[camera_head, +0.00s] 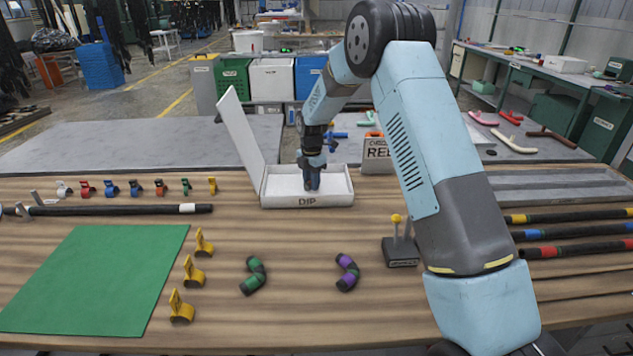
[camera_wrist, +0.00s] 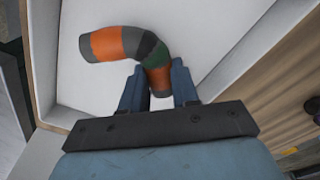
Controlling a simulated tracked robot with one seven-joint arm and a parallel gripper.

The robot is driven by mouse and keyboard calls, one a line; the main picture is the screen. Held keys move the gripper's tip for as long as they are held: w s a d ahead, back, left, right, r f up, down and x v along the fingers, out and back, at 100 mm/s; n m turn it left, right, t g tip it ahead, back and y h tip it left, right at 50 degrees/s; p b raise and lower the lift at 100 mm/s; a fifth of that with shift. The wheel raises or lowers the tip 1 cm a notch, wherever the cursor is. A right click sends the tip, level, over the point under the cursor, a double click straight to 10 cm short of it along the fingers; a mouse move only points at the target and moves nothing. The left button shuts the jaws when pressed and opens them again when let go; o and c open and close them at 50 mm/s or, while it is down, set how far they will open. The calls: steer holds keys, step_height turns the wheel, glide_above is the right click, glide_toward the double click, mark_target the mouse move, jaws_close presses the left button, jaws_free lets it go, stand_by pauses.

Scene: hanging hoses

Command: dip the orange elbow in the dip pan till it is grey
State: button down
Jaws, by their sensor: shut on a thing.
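The elbow (camera_wrist: 108,44) shows in the wrist view between and beyond my fingers. My gripper (camera_wrist: 157,82) is shut on that part. The dip pan (camera_head: 307,201) is a shallow white tray labelled DIP, with its white lid (camera_head: 240,135) tilted up at the left. In the head view my gripper (camera_head: 312,183) points down inside the pan and the elbow cannot be made out. Whether the elbow touches the pan floor (camera_wrist: 85,12) I cannot tell.
A green-banded elbow (camera_head: 254,275) and a purple-banded elbow (camera_head: 347,272) lie on the table in front. A sign (camera_head: 377,150) stands right behind the pan. A small stand with a yellow knob (camera_head: 397,219) is at the right. A green mat (camera_head: 95,280) lies left.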

steer(key=shift+a, duration=3.7)
steer(key=shift+d, duration=0.1)
steer(key=shift+d, duration=4.95)
steer(key=shift+a, duration=5)
steer(key=shift+d, duration=0.1)
steer(key=shift+d, duration=4.9)
steer(key=shift+r, duration=0.15)
